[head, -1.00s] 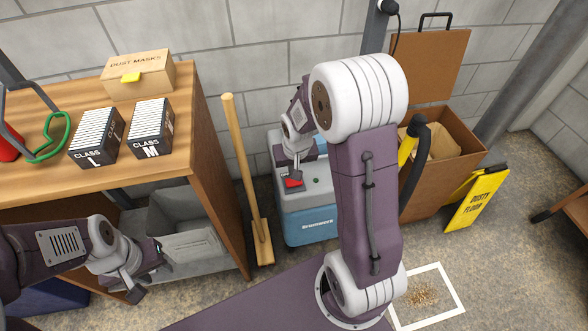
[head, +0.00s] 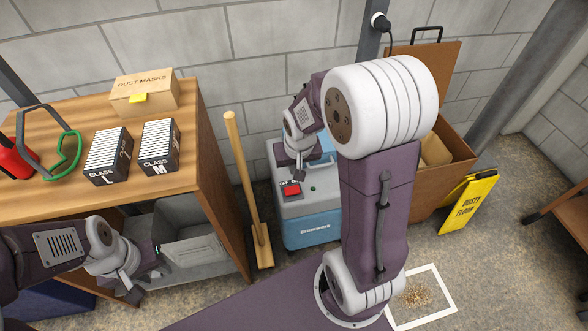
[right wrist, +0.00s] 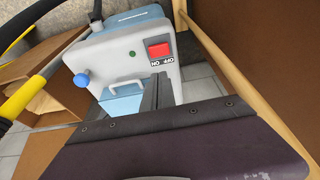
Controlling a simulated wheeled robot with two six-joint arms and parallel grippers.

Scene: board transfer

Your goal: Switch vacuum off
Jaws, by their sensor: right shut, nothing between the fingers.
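The vacuum (head: 314,225) stands on the floor, a blue box with a grey top. The red switch (head: 291,189) sits on its top beside a small dark green lamp (head: 312,188). In the right wrist view the switch (right wrist: 158,50) has ON and OFF printed at its edge, upside down; I cannot tell which side is pressed. My right gripper (head: 299,176) is shut and empty just above the switch, apart from it; its fingers also show in the right wrist view (right wrist: 156,92). My left gripper (head: 146,282) hangs beside the grey bin, its jaw opening unclear.
A workbench (head: 190,130) at left holds a dust mask box (head: 145,95) and filter packs. A wooden-handled tool (head: 245,180) leans between bench and vacuum. A cardboard box (head: 440,185) and a yellow dusty floor sign (head: 467,203) stand at right. Dust lies in a white floor frame (head: 445,285).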

